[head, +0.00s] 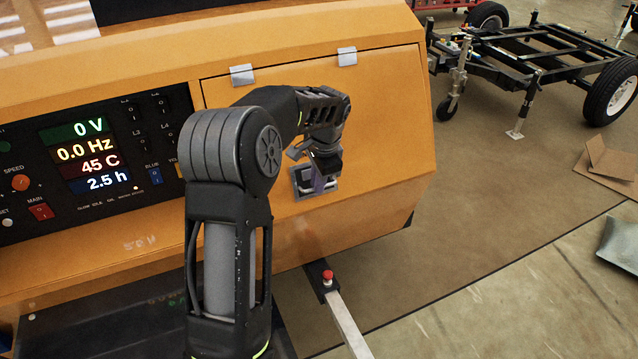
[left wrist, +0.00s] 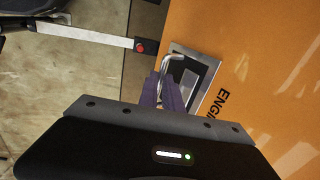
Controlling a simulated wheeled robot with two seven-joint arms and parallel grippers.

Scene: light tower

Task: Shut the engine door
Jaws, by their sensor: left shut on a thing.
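The engine door (head: 385,110) is the orange panel on the right of the orange machine, hung from two silver hinges along its top edge. It looks flush or nearly flush with the body; a thin dark seam shows at its top and left. A metal latch plate (head: 298,182) sits low on the door. The latch plate (left wrist: 207,72) with its bent metal handle (left wrist: 174,62) also shows in the left wrist view. My left gripper (head: 319,185) is at the latch. Its purple fingers (left wrist: 163,88) are shut on the handle. My right gripper is out of view.
A control panel (head: 95,165) with lit readouts is left of the door. A pale bar with a red knob (head: 327,276) juts out below the door. A black wheeled trailer frame (head: 540,60) and cardboard (head: 608,170) are at the right. Floor between is clear.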

